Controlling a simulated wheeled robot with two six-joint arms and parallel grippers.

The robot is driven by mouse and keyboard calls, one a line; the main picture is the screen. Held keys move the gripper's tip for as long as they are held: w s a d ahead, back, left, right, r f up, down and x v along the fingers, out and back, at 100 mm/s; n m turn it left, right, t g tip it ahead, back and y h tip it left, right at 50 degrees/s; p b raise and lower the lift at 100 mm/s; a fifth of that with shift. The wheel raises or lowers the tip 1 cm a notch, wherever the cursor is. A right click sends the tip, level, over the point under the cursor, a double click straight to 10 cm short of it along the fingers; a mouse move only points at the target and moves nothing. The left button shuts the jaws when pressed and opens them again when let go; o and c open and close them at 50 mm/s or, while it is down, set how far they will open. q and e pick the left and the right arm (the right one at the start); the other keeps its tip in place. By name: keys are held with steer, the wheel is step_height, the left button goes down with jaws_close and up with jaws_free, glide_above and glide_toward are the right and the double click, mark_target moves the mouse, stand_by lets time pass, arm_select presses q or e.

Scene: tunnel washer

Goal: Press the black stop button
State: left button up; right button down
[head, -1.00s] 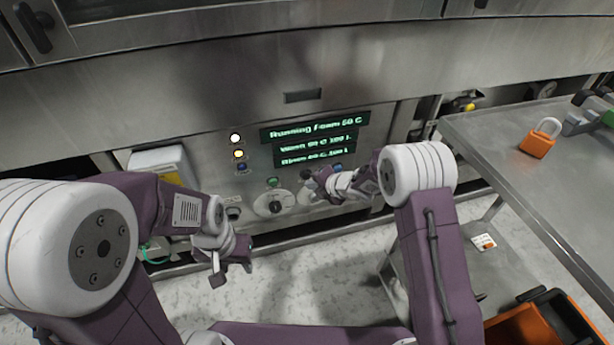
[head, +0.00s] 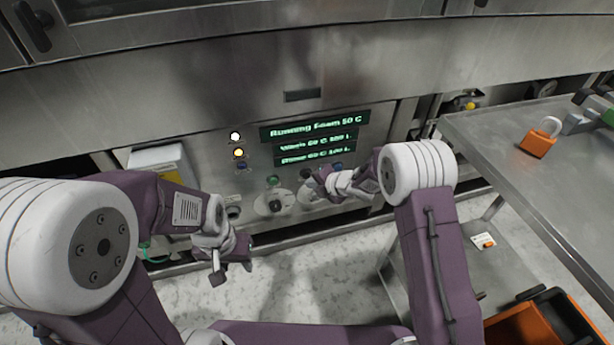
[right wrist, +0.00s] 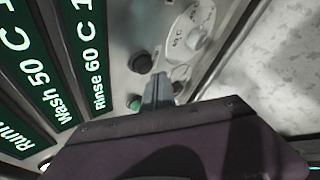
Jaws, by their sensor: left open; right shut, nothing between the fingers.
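The black button (right wrist: 140,62) is a round dark cap on the grey control panel, beside the green button (right wrist: 134,103) in the right wrist view. In the head view the black button (head: 306,173) sits right of the green button (head: 273,181), close to my right gripper (head: 318,181). My right gripper's shut, empty fingers (right wrist: 158,84) show just beside the black and green buttons in the wrist view. I cannot tell their depth to the panel; the black cap is uncovered there. My left gripper (head: 230,272) is open and empty, low in front of the machine.
Two dials sit below the buttons, the left one (head: 275,205) with a dark knob. Lit white and amber lamps (head: 238,153) are left. A steel table (head: 480,140) with an orange padlock (head: 539,142) stands right.

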stand_by(0.8)
steer(key=shift+w+a+p, duration=0.15)
steer(key=shift+w+p, duration=0.2)
steer(key=shift+w, duration=0.05)
steer(key=shift+w+a+p, duration=0.15)
steer(key=shift+w+p, duration=0.3)
steer(key=shift+p, duration=0.05)
stand_by(0.5)
steer(key=shift+s+d+b, duration=0.3)
steer(key=shift+s+b, duration=0.5)
steer(key=shift+s, duration=0.05)
